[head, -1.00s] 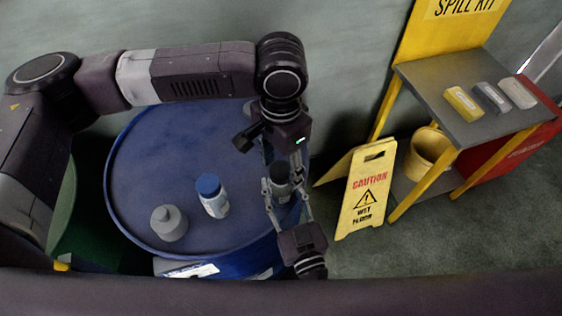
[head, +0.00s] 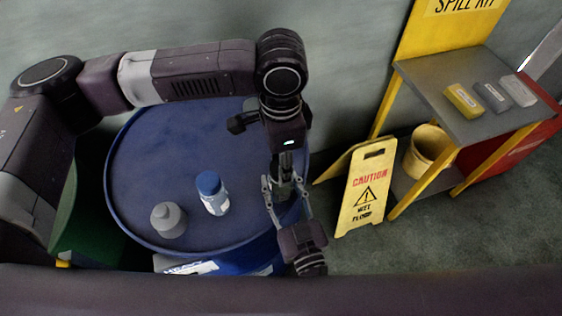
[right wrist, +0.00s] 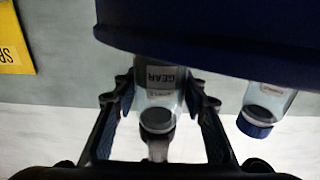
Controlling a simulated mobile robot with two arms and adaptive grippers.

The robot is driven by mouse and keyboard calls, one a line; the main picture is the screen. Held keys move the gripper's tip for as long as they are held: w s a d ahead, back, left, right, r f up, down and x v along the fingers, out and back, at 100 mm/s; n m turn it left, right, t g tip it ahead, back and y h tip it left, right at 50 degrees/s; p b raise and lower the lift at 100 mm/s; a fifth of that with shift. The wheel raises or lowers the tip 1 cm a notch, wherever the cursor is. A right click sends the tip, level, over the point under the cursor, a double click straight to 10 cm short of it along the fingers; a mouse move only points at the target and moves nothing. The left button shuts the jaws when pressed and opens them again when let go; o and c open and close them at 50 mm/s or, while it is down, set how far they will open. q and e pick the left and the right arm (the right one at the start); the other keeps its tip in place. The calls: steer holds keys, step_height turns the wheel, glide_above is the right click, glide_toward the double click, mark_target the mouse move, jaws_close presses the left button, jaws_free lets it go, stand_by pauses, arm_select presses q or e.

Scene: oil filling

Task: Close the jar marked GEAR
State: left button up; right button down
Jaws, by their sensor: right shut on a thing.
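The jar marked GEAR (right wrist: 162,82) is clear with a white label and appears upside down in the right wrist view. It stands between the fingers of my right gripper (right wrist: 163,118), which is shut on it at the drum's right edge. A dark grey round top (right wrist: 156,121) shows at the jar's mouth end; I cannot tell if it is a seated lid. My left gripper (head: 285,165) points straight down over the jar, its fingers lined up one behind the other. A finger shows close to the jar's top in the right wrist view. Its opening is hidden.
A yellow caution sign (head: 366,187) stands right of the drum. Behind it is a spill kit shelf (head: 440,80). The drum's back left is clear.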

arm_select(q)
steer(key=o, duration=1.4)
steer(key=shift+c, duration=0.2)
steer(key=shift+r, duration=0.1)
step_height(320, 180, up, 12)
arm_select(e)
steer(key=c, duration=1.1)
jaws_free()
steer(key=shift+s, duration=0.1)
